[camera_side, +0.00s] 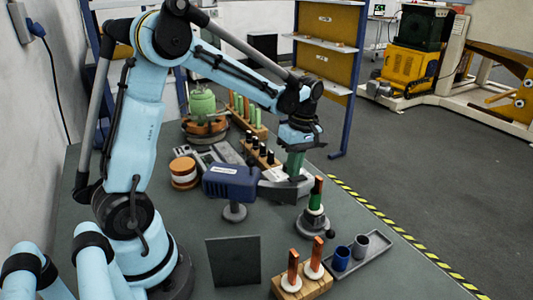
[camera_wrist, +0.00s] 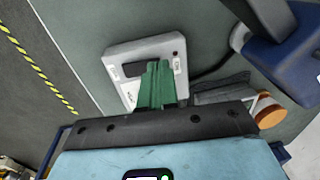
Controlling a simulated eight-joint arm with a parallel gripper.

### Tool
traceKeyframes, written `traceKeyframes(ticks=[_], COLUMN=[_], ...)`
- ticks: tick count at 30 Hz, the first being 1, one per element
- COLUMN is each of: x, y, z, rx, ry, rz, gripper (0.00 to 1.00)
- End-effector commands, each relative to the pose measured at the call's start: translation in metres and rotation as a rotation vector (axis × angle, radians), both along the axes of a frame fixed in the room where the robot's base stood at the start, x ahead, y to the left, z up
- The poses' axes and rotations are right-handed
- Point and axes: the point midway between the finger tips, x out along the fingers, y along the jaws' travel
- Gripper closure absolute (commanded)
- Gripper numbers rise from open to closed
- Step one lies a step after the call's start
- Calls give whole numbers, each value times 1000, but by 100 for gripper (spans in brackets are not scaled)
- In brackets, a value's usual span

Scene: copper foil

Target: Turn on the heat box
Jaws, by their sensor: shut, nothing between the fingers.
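The heat box appears to be the pale grey box (camera_wrist: 150,52) below my gripper in the wrist view. Its top has a dark display-like panel, small markings and a small dark reddish spot near its right edge. In the side view the box (camera_side: 272,174) is partly hidden by my gripper. My gripper (camera_wrist: 158,66) has green fingers, shut with nothing between them. They point down over the box and cover part of its top and the panel. In the side view my gripper (camera_side: 294,176) is just above or at the box; I cannot tell whether it touches.
A blue device (camera_side: 230,183) on a round stand is left of the box; a dark cable (camera_wrist: 213,70) runs between them. A copper-coloured roll (camera_side: 183,172), a post holder (camera_side: 313,222), wooden block (camera_side: 318,287) and grey tray (camera_side: 361,259) stand around. The table's right edge has floor beyond.

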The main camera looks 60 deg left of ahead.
Motion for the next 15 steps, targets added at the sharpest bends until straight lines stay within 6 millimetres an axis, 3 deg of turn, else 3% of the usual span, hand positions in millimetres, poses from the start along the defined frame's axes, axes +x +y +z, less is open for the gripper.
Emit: traceKeyframes(ticks=[6, 15], x=[-2, -2], y=[0, 0], z=[-14, -16], rx=[0, 0], ry=[0, 0], rz=[0, 0], gripper=[100, 100])
